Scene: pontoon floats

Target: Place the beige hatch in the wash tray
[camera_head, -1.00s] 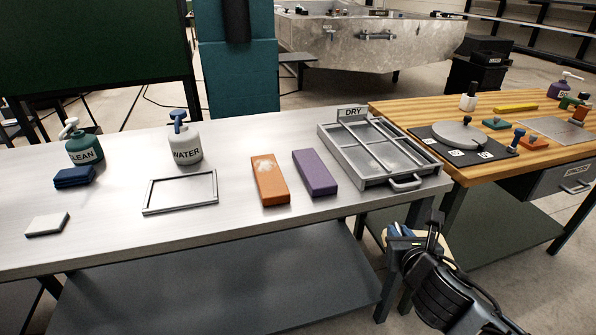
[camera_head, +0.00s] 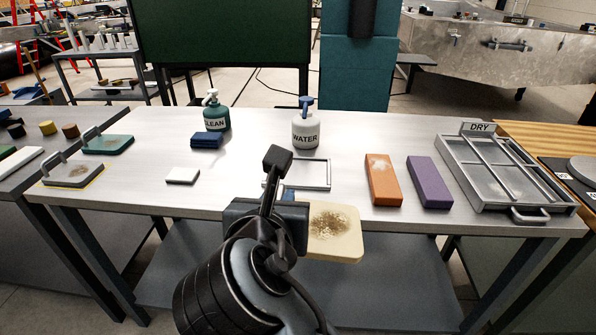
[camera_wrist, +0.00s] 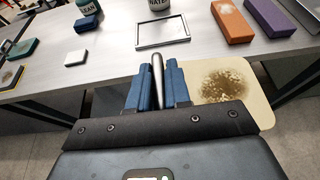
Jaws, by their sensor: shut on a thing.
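The beige hatch (camera_head: 345,245) is a flat rounded plate with a brown, speckled dirt patch. It is off the table, in front of the bench's near edge, and also shows at the right in the wrist view (camera_wrist: 262,95). My gripper (camera_wrist: 157,85) has its blue fingers closed on the hatch's metal bar handle. In the head view my gripper (camera_head: 290,212) hides the hatch's left part. The wash tray appears to be the low grey rectangular frame (camera_head: 328,176) on the bench, beyond my gripper and partly hidden by it; it is empty.
On the bench stand the CLEAN bottle (camera_head: 216,115), WATER bottle (camera_head: 306,131), dark blue cloth (camera_head: 207,140), white block (camera_head: 183,176), orange block (camera_head: 383,180) and purple block (camera_head: 429,182). The DRY rack (camera_head: 470,182) is at right. Bare bench lies left of the frame.

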